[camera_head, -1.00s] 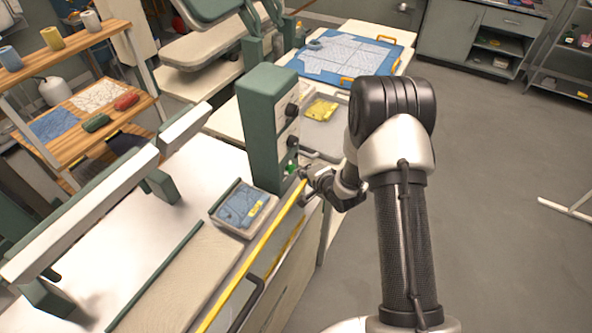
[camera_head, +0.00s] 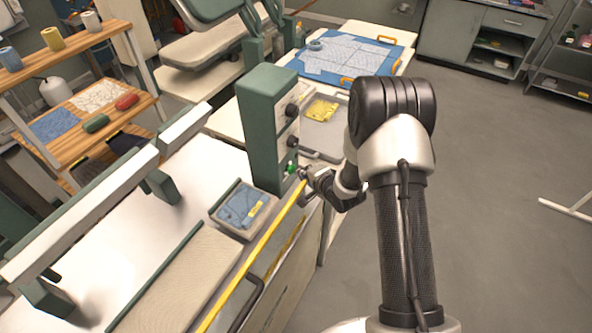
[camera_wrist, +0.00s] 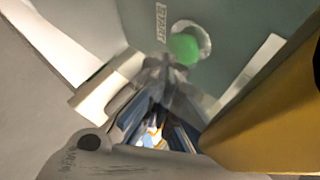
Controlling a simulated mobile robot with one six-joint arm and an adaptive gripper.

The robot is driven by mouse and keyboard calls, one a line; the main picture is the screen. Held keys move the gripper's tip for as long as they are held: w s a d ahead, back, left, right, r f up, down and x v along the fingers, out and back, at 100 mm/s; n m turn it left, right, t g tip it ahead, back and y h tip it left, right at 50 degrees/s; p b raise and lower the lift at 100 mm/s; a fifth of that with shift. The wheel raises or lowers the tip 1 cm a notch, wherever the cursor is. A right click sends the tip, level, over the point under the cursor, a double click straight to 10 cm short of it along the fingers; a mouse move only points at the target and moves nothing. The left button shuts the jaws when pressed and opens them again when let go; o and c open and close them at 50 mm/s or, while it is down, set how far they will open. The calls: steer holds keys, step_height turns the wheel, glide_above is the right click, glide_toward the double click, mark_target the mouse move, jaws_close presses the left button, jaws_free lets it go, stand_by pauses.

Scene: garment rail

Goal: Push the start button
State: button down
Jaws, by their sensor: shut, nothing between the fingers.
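The green start button (camera_head: 291,168) is low on the front of the green control box (camera_head: 268,110), below two dark knobs. In the wrist view the blurred fingertips (camera_wrist: 172,72) lie just below the button. I cannot tell whether they touch it.
A yellow bar (camera_head: 255,253) runs along the bench edge just below my gripper and looms at the right of the wrist view. A tray with blue cloth (camera_head: 240,206) sits left of it. Open floor (camera_head: 490,190) lies to the right.

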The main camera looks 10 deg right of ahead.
steer(key=shift+w+a+r, duration=0.3)
steer(key=shift+w+r, duration=0.15)
steer(key=shift+r, duration=0.15)
steer(key=shift+s+d+f, duration=0.2)
steer(key=shift+s+d, duration=0.6)
steer(key=shift+d, duration=0.2)
steer(key=shift+s+d+f, duration=0.15)
steer(key=shift+s+d, duration=0.65)
steer(key=shift+d, duration=0.15)
